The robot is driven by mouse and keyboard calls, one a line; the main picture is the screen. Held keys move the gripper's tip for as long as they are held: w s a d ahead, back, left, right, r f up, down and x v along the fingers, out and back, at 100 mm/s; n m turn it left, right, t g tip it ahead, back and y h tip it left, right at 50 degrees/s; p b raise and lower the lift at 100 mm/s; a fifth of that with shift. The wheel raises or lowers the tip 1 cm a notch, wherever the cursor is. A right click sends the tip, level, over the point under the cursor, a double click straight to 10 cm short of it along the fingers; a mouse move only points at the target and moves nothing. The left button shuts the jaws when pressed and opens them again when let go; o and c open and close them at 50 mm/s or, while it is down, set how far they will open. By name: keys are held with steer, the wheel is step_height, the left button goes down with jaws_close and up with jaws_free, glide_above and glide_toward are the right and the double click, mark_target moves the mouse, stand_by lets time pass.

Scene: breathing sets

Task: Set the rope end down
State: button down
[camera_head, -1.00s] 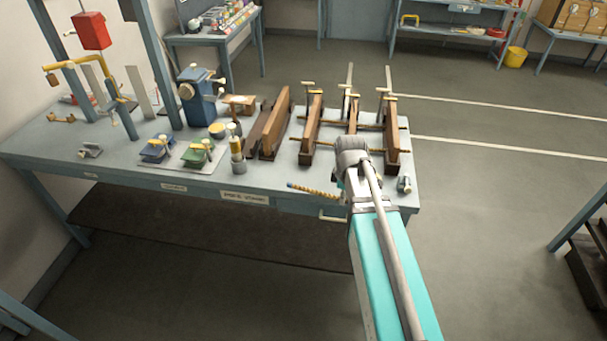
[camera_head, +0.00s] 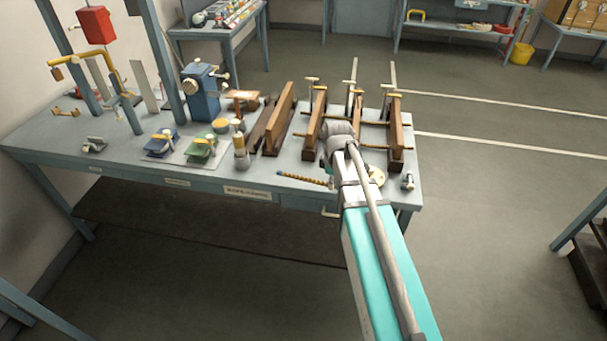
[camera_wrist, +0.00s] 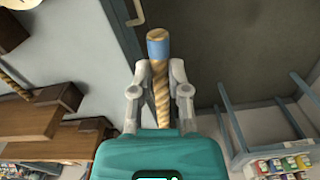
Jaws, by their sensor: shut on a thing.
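The rope end is a twisted tan rope with a blue tip. In the head view the rope (camera_head: 305,178) sticks out to the left of my wrist, over the front edge of the bench (camera_head: 120,168). In the wrist view my gripper (camera_wrist: 159,76) is shut on the rope (camera_wrist: 160,88), with one finger on each side and the blue tip (camera_wrist: 158,48) beyond the fingertips. I cannot tell whether the rope touches the bench.
Wooden clamp frames (camera_head: 313,122) stand behind my wrist. A round pale disc (camera_head: 377,176) and a small metal piece (camera_head: 408,181) lie to its right.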

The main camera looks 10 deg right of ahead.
steer(key=w+a+r+n+p, duration=0.1)
steer(key=w+a, duration=0.8)
steer(key=a, duration=0.5)
steer(key=shift+w+r+n, duration=0.35)
steer(key=shift+r+n, duration=0.05)
steer(key=shift+d+f, duration=0.1)
steer(key=w+d+f+b, duration=0.2)
steer(key=d, duration=0.1)
steer(key=w+d+f+b, duration=0.2)
steer(key=d+f+b, duration=0.1)
steer(key=w+d+f+b, duration=0.2)
steer(key=d+f, duration=0.1)
steer(key=d, duration=0.1)
steer(key=shift+w, duration=0.15)
steer(key=shift+w+d+f+b, duration=0.25)
steer(key=shift+d+f+b, duration=0.3)
steer(key=shift+b, duration=0.25)
steer(key=shift+r, duration=0.15)
